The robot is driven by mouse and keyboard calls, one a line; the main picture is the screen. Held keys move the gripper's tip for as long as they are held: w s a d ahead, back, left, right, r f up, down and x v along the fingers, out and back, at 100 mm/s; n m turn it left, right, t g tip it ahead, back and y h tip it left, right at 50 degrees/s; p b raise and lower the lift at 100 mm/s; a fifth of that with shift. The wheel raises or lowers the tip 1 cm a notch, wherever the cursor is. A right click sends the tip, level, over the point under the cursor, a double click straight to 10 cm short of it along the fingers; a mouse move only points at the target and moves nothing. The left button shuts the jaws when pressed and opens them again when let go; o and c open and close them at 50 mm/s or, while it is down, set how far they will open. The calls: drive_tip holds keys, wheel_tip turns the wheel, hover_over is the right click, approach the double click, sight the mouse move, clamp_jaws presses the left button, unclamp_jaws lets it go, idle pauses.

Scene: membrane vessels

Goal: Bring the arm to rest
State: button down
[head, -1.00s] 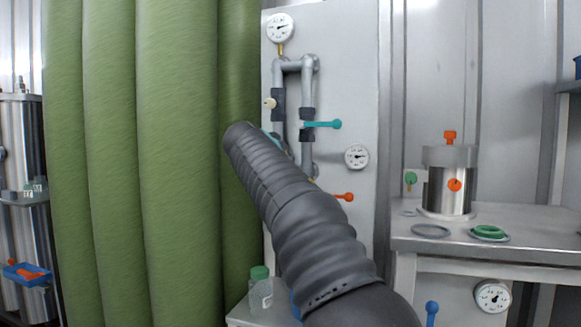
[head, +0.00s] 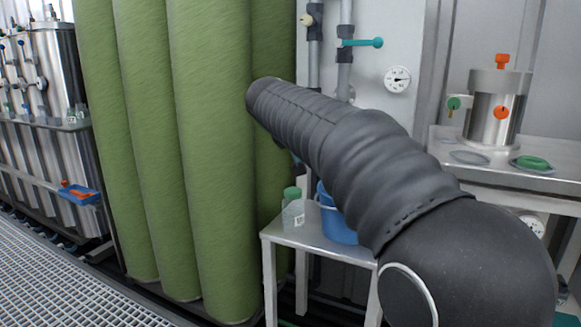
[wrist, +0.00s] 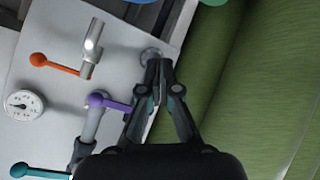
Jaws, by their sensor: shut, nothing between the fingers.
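My gripper (wrist: 158,72) shows in the wrist view with its fingertips together and nothing between them. It points at the pale panel, close to where the panel meets the green curtain (wrist: 235,90). A purple-handled valve (wrist: 97,100) lies just left of the fingers; I cannot tell the gap in depth. In the head view my dark sleeved arm reaches from the lower right up toward the green curtain (head: 205,150). The gripper itself is hidden there behind the arm.
A small table (head: 290,238) carries a green-capped bottle (head: 293,210) and a blue bucket (head: 335,218) beneath my arm. A bench at right holds a steel vessel (head: 492,115). Teal (head: 362,43) and orange (wrist: 55,64) valve handles stick out from the panel. Grating floor (head: 75,285) at lower left is clear.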

drive_tip(key=s+d+f+g+y+p, duration=0.1)
drive_tip(key=s+d+f, duration=0.3)
drive_tip(key=s, duration=0.9)
drive_tip(key=s+d+f+m+g+y+p, duration=0.1)
drive_tip(key=s+d+f+g+p, duration=0.1)
drive_tip(key=s+f, duration=0.5)
drive_tip(key=s+d+f+g+y+p, duration=0.1)
drive_tip(key=s+d+f+p, duration=0.2)
drive_tip(key=s, duration=1.6)
drive_tip(key=shift+s+d+f+m+g+y, duration=0.35)
drive_tip(key=shift+d+f, duration=1.05)
drive_tip(key=shift+d, duration=0.6)
